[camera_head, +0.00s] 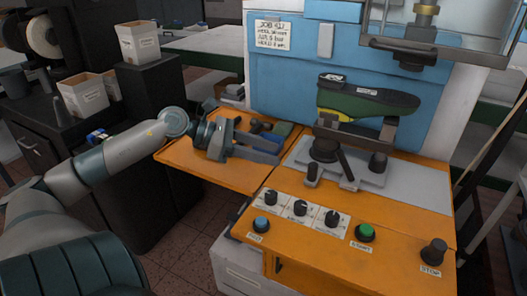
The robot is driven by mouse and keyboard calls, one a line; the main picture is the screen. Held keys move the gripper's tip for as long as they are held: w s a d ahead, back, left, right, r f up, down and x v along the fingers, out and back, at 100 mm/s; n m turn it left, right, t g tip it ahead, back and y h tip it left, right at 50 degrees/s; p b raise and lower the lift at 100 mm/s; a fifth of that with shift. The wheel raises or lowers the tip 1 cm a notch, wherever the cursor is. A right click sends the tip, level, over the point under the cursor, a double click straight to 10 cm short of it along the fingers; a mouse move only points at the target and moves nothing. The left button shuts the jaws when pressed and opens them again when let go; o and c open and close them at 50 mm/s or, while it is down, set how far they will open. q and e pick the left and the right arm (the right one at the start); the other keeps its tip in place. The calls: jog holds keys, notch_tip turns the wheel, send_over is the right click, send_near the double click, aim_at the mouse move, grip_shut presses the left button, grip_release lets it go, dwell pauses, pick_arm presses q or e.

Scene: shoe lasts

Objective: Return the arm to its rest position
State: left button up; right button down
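My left arm comes in from the left, and its gripper (268,148) is over the orange side table (190,158). Its two fingers point right and look apart, with nothing visible between them. A dark green and black shoe last (368,102) with a yellow patch and small labels sits upside down on the machine's holder, to the right of and apart from the gripper. Small dark pieces and a green piece (282,129) lie on the side table just behind the fingers. My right gripper is out of view.
The orange control panel (320,262) has knobs, a green button (365,232) and a dark stop knob (433,252). A blue machine back (290,75) stands behind. White bins (138,42) sit on black cabinets at the left. Floor shows between the cabinets and machine.

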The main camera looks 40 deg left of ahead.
pick_arm(q)
jog(key=shift+s+a+r, duration=0.1)
jog(key=shift+s+a, duration=0.15)
jog(key=shift+s, duration=0.05)
dwell(0.6)
